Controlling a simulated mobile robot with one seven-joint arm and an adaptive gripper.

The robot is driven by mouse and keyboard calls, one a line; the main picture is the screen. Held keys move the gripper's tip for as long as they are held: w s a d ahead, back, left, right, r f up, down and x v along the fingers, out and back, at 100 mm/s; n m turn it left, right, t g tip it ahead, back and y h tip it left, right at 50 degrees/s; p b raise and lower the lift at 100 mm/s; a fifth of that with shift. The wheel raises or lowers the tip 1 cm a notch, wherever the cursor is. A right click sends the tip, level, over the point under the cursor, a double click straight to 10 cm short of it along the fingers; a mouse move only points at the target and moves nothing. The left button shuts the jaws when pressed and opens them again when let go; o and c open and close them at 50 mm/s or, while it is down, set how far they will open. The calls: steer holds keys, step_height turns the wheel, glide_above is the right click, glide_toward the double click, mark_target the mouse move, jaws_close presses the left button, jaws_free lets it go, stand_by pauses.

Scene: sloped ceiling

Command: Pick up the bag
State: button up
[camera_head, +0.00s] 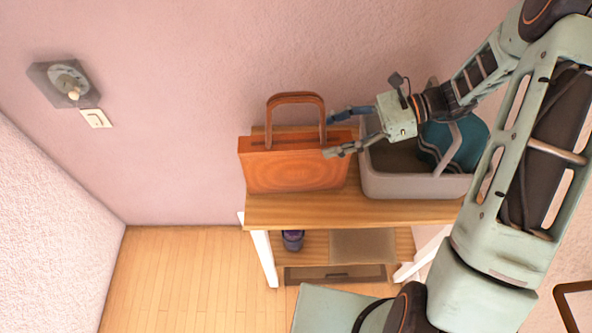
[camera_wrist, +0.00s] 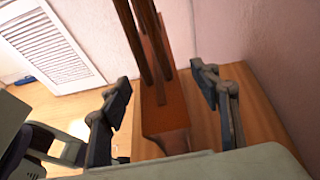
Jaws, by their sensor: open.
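The orange-brown bag (camera_head: 293,166) stands upright on the wooden shelf top, near the wall, with its looped handle (camera_head: 296,97) standing up. My gripper (camera_head: 335,134) is open at the bag's upper right side, its fingers pointing left toward the bag. In the wrist view the bag (camera_wrist: 167,118) lies between the two open fingers of my gripper (camera_wrist: 165,84), with the handle straps rising at the top. I cannot tell whether either finger touches the bag. Nothing is held.
A grey bin (camera_head: 415,186) with a teal item (camera_head: 467,139) stands right of the bag, under my wrist. The wooden shelf unit (camera_head: 300,212) has a dark purple item (camera_head: 292,240) on its lower level. The pink wall is close behind. Floor at left is clear.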

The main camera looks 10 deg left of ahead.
mark_target(314, 140)
steer(key=b+x, duration=0.2)
steer(key=x, duration=0.5)
steer(key=shift+s, duration=0.15)
steer(key=shift+r, duration=0.15)
jaws_close()
steer(key=shift+r, duration=0.1)
